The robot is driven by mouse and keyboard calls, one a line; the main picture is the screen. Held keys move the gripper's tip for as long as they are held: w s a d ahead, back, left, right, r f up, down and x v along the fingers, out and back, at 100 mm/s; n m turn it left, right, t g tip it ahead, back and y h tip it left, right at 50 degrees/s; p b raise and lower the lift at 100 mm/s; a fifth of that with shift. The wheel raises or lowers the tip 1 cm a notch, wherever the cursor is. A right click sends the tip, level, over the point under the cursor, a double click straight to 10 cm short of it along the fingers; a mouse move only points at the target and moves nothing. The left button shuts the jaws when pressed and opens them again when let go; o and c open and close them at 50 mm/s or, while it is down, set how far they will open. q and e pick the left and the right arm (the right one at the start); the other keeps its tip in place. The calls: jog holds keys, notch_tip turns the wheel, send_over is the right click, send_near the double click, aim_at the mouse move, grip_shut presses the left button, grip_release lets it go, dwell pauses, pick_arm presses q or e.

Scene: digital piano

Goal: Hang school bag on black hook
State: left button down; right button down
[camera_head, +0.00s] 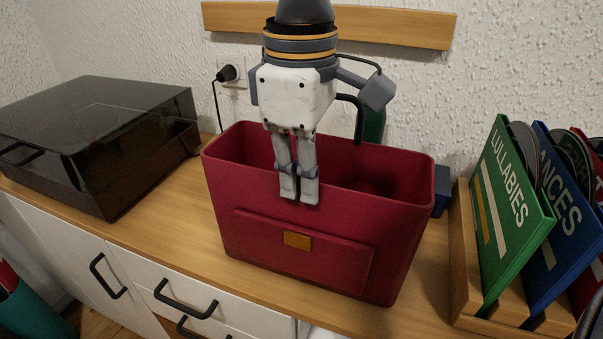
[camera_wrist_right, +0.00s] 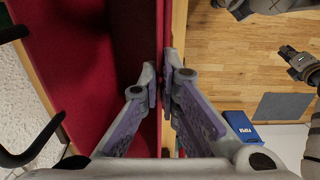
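The dark red school bag (camera_head: 300,238), box-shaped with an open top and a brown front tab, stands upright on the wooden cabinet top. My right gripper (camera_head: 298,192) points down at the bag's front rim. Its fingers are close together with a narrow gap. In the right wrist view the gripper (camera_wrist_right: 161,80) has its fingertips on either side of the line of the red rim (camera_wrist_right: 163,20); no firm contact shows. A black curved piece (camera_head: 358,122) stands behind the bag; I cannot tell whether it is the hook or a handle.
A dark-lidded turntable (camera_head: 100,140) stands left of the bag. A wooden rack (camera_head: 463,260) with record sleeves (camera_head: 510,205) stands close on the right. A wooden rail (camera_head: 400,27) runs along the wall. A plug (camera_head: 228,73) sits in the socket behind.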

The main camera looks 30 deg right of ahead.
jog(key=c, duration=1.8)
grip_release()
jog(key=shift+f, duration=0.1)
notch_tip(320, 180, up, 12)
jog(key=shift+s+a, duration=0.15)
